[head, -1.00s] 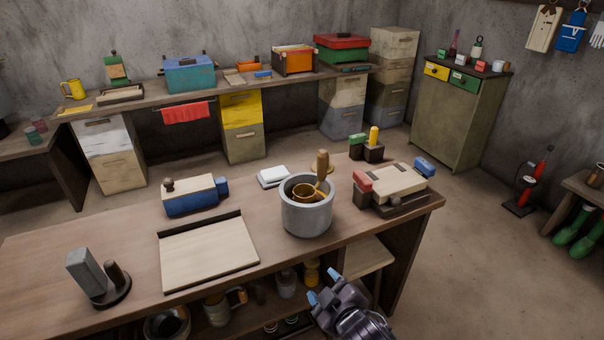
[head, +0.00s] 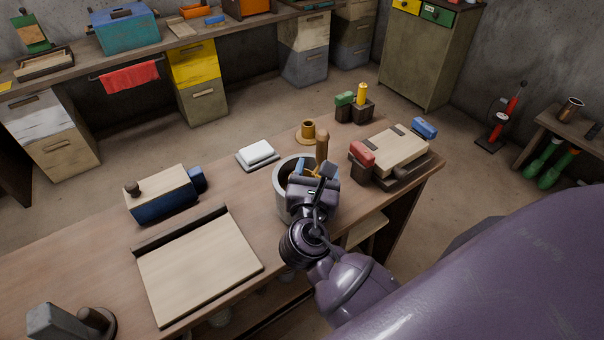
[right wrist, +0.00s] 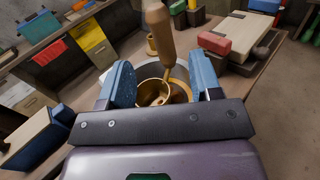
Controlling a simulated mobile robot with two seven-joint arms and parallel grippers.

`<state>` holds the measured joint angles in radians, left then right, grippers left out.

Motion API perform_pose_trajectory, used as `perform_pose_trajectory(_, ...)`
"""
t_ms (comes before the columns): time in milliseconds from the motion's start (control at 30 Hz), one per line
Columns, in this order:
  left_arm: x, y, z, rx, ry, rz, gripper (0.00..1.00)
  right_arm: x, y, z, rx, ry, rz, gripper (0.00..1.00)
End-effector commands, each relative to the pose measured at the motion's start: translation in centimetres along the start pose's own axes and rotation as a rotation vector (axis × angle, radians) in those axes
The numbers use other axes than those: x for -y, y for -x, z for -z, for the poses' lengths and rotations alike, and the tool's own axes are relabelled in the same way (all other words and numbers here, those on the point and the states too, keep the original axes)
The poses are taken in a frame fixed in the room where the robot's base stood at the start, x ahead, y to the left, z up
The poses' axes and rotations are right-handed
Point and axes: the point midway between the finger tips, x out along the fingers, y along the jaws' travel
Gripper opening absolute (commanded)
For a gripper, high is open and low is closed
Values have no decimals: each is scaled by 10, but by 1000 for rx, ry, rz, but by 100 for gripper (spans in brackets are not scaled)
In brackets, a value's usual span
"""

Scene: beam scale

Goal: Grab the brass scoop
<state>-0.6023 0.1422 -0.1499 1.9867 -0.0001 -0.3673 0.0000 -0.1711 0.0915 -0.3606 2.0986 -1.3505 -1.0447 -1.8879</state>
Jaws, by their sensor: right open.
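The brass scoop stands in the grey pot (head: 281,192) on the workbench, with its wooden handle (head: 322,146) sticking up above the rim. In the right wrist view the brass bowl of the scoop (right wrist: 153,92) shows inside the pot, with the handle rising between the two blue fingers. My right gripper (head: 315,172) is open over the pot, one finger on each side of the scoop. I cannot tell whether either finger touches it. My gripper hides much of the pot and the scoop's lower part in the head view. My left gripper is not in view.
A small brass cup (head: 307,130) stands just behind the pot. A wooden box with red and blue ends (head: 395,152) is close on the right. A white block (head: 257,152) and a blue-and-wood box (head: 162,195) are left. A flat board (head: 200,265) lies in front.

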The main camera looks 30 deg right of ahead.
Motion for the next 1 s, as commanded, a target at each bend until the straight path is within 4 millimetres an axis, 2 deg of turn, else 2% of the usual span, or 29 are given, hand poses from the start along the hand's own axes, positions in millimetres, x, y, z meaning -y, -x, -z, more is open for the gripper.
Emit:
perform_pose_trajectory(167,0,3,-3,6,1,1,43,0,-5,0,-2,62,2,58)
perform_pose_trajectory(500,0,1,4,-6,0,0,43,0,-49,0,-1,62,0,58)
perform_pose_trajectory(767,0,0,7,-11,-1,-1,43,0,-61,2,-3,61,1,58)
perform_pose_trajectory(1000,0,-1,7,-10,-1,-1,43,1,-90,4,-1,61,1,58)
